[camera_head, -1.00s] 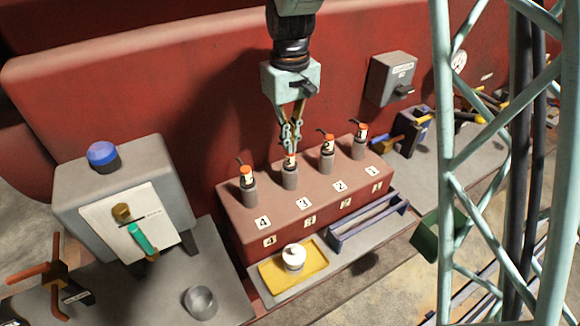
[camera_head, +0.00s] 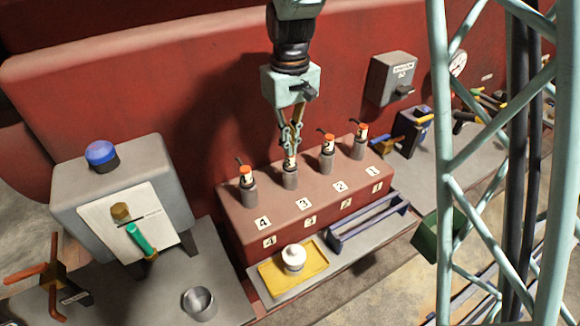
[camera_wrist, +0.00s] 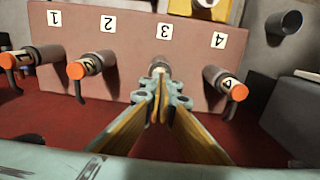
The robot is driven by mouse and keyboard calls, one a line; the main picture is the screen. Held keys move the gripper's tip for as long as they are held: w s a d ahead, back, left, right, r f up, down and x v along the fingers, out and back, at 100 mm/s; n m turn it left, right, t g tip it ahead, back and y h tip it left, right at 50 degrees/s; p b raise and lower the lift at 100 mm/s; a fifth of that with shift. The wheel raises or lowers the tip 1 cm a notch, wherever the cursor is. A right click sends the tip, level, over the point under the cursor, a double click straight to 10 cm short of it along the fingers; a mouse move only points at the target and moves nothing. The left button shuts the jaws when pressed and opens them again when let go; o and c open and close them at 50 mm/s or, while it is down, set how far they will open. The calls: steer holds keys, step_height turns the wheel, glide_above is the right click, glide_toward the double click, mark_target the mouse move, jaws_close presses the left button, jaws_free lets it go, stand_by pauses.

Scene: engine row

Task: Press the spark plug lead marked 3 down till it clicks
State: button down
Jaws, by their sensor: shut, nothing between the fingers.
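The spark plug lead marked 3 (camera_head: 290,179) stands upright on the red engine block (camera_head: 330,190), behind the number 3 tag (camera_head: 304,203). My gripper (camera_head: 290,154) is shut and empty, pointing down right at the top of this lead. In the wrist view the shut fingertips (camera_wrist: 160,90) cover most of the lead, and only its grey end by the block (camera_wrist: 160,68) shows. Whether the fingertips touch the cap I cannot tell. Lead 4 (camera_head: 249,190) stands to the left, lead 2 (camera_head: 327,160) and lead 1 (camera_head: 359,146) to the right, each with an orange top.
A yellow tray (camera_head: 270,282) with a white pot (camera_head: 293,258) and a blue-grey rack (camera_head: 368,222) lie in front of the block. A grey cabinet with a blue dome (camera_head: 102,154) stands left. A grey switch box (camera_head: 393,78) is on the red wall behind.

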steer(key=shift+f, duration=0.2)
steer(key=shift+r, duration=0.1)
stand_by(0.4)
steer(key=shift+r+p, duration=1.9)
steer(key=shift+r, duration=1.55)
